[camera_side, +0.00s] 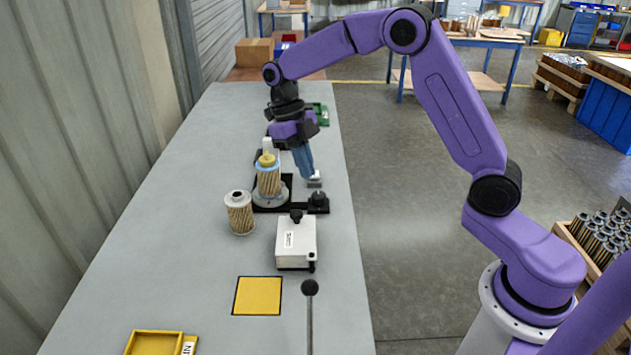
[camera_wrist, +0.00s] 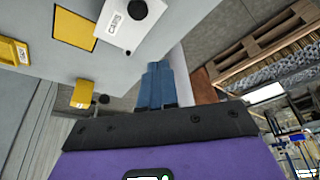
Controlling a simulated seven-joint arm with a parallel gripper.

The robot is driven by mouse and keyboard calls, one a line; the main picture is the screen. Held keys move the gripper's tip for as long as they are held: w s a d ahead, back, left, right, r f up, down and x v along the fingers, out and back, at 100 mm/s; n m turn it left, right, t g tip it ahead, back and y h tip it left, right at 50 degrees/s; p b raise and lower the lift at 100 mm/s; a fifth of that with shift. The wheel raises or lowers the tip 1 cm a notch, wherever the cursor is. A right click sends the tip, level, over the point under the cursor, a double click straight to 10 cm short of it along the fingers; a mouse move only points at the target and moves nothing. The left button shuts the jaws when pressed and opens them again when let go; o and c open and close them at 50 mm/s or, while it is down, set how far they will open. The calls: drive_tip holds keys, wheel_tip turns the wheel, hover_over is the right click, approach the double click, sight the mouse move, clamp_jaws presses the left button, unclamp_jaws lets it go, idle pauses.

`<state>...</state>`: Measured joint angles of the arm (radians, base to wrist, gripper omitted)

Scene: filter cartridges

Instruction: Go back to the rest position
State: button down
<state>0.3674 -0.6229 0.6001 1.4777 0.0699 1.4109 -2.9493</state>
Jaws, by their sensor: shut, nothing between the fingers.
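My gripper (camera_side: 311,173) has blue fingers pointing down over the far right part of the bench, beside the black fixture (camera_side: 285,203). The fingers are shut and empty; they also show together in the wrist view (camera_wrist: 158,67). Their tips are close to a small grey block (camera_side: 314,183); I cannot tell whether they touch it. One filter cartridge (camera_side: 268,182) stands upright in the fixture with a yellow piece on top. Another cartridge (camera_side: 240,214) stands upright on the bench to the left of the fixture.
A white labelled box (camera_side: 297,242) with a black knob stands nearer than the fixture, also seen in the wrist view (camera_wrist: 120,22). A yellow square (camera_side: 258,296), a yellow tray (camera_side: 155,343) and a black-knobbed rod (camera_side: 310,288) are nearer. The bench's left side (camera_side: 150,210) is clear.

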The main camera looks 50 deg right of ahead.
drive_tip(key=s+a+r+m+t, duration=0.1)
drive_tip(key=s+a+r+m, duration=0.1)
drive_tip(key=s+m, duration=0.5)
drive_tip(key=s+a+r+m+t, duration=0.15)
drive_tip(key=s+m, duration=0.25)
drive_tip(key=s, duration=0.4)
drive_tip(key=s+d+m+t, duration=0.1)
drive_tip(key=s+d+m, duration=0.1)
drive_tip(key=s+m, duration=0.4)
drive_tip(key=s+d+f+m, duration=0.1)
drive_tip(key=s+d+m, duration=0.1)
drive_tip(key=s+m, duration=0.4)
drive_tip(key=s, duration=0.4)
drive_tip(key=shift+s+f+m+t+y, duration=0.15)
drive_tip(key=shift+f+m+t+y, duration=0.15)
drive_tip(key=shift+m+t, duration=0.1)
